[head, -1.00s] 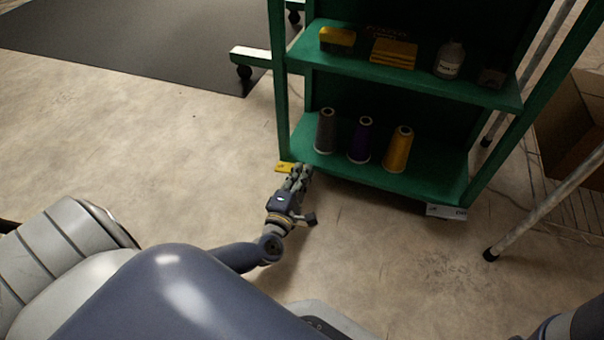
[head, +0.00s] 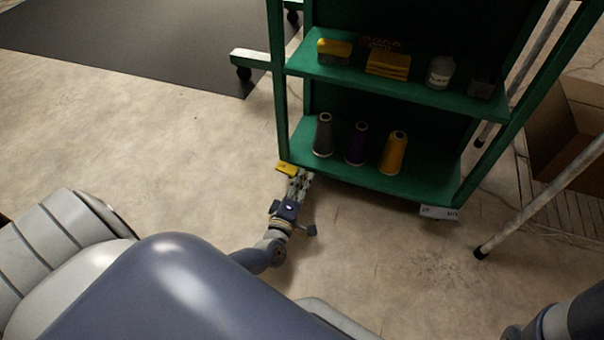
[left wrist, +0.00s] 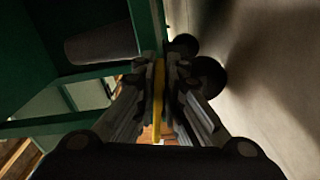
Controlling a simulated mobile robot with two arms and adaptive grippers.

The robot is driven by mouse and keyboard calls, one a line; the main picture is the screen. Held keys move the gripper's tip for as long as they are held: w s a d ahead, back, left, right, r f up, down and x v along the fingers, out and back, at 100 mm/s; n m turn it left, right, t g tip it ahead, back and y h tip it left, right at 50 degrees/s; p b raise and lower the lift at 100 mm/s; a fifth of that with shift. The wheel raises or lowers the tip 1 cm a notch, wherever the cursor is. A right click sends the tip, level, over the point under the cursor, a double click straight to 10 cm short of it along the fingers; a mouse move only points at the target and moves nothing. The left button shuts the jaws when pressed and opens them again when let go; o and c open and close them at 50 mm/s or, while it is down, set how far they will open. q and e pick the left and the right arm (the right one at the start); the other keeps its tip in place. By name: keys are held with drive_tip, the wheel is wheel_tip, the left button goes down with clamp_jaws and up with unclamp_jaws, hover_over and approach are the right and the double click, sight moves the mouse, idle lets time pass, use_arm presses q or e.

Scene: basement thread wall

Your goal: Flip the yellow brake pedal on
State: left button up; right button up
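The yellow brake pedal (head: 287,169) is a small flat piece low at the green rack's front left corner, near the floor. My left gripper (head: 300,178) reaches to it from below in the head view. In the left wrist view, the pedal (left wrist: 159,85) shows as a thin yellow strip between the two fingers (left wrist: 160,95). The fingers are close together with the strip between them, and they look shut on it. The pedal's exact tilt is hard to tell. My right gripper is out of view.
The green rack (head: 400,186) stands just beyond the gripper, with dark, purple and yellow thread cones on its lower shelf. A pale metal leg (head: 535,210) and a cardboard box (head: 565,130) are at the right. The floor (head: 150,140) at the left is clear.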

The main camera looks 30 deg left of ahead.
use_arm(q)
drive_tip(key=shift+o, duration=1.4)
drive_tip(key=shift+s, duration=0.1)
drive_tip(key=v, duration=0.6)
drive_tip(key=shift+s+d, duration=0.1)
drive_tip(key=shift+s, duration=0.6)
